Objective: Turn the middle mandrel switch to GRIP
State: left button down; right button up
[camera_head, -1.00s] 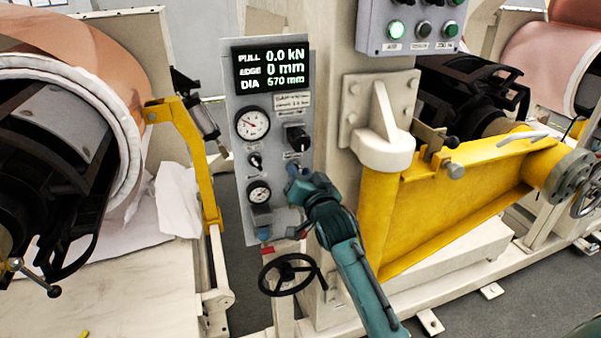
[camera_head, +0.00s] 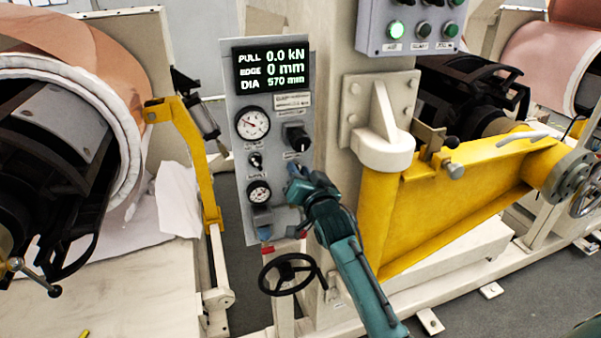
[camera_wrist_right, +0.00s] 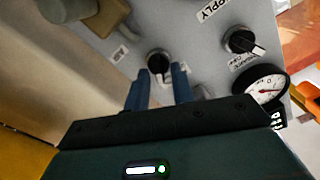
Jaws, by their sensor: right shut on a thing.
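The grey control panel (camera_head: 241,150) stands upright at the centre-left of the head view. My right gripper (camera_head: 294,172) reaches up to its right side, below a large black switch (camera_head: 297,138). In the right wrist view, the fingertips of my right gripper (camera_wrist_right: 159,85) stand on both sides of a black round switch (camera_wrist_right: 158,61) with a light pointer mark, and are shut on it. In the head view my gripper hides this switch. Its label and position words cannot be read. My left gripper is in neither view.
The panel also carries a lit display (camera_head: 271,67), an upper gauge (camera_head: 252,124), a lower gauge (camera_head: 258,192) and a small black knob (camera_head: 255,161). A black handwheel (camera_head: 288,273) sits below. A yellow arm (camera_head: 460,190) lies to the right, and a copper roll (camera_head: 100,50) to the left.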

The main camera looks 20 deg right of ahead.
jog(key=n+p, duration=0.2)
jog(key=n, duration=0.4)
jog(key=shift+a, duration=0.2)
jog(key=n, duration=0.2)
jog(key=n+p, duration=0.1)
jog(key=n, duration=0.2)
jog(key=shift+a+f+n, duration=0.1)
jog(key=shift+a+n, duration=0.1)
jog(key=shift+n, duration=0.1)
dwell(0.3)
jog(key=o, duration=0.6)
jog(key=shift+s, duration=0.15)
jog(key=s, duration=0.8)
jog(key=s+b, duration=0.1)
jog(key=s, duration=0.4)
jog(key=shift+d, duration=0.25)
